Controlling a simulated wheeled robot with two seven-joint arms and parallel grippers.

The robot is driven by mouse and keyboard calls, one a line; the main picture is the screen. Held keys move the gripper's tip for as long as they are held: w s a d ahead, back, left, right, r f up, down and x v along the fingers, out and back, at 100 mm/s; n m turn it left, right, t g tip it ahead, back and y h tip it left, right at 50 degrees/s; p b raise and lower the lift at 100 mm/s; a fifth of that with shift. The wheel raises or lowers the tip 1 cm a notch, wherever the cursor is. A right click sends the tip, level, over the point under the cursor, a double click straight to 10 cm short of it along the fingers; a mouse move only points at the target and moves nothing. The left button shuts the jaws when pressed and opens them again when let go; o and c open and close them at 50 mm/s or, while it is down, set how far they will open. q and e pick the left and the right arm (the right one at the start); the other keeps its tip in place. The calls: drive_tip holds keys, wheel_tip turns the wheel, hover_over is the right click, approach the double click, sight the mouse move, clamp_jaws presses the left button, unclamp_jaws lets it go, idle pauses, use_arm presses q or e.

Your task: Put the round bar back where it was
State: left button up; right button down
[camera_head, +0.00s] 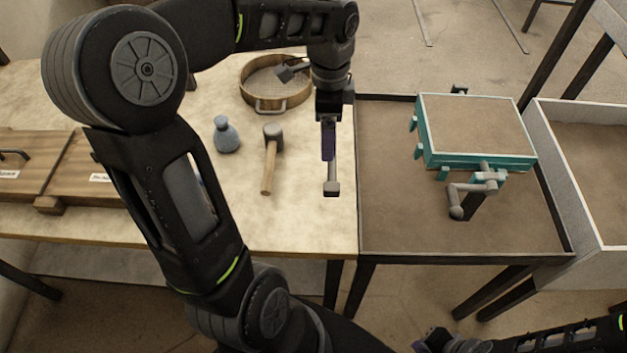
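I take this as the round bar. The fingers hide part of it, and I cannot tell whether its lower end touches the table.
Wooden boxes (50,160) are at far left. A teal-sided box (475,162) with a crank (457,200) sits in the brown tray (400,225).

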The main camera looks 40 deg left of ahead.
use_arm(q)
drive_tip(key=shift+w, duration=0.1)
drive_tip(key=shift+f, duration=3.1)
wheel_tip(320, 180, down, 3)
drive_tip(key=shift+f, duration=0.35)
drive_tip(key=shift+f, duration=0.15)
drive_tip(key=o, duration=1.5)
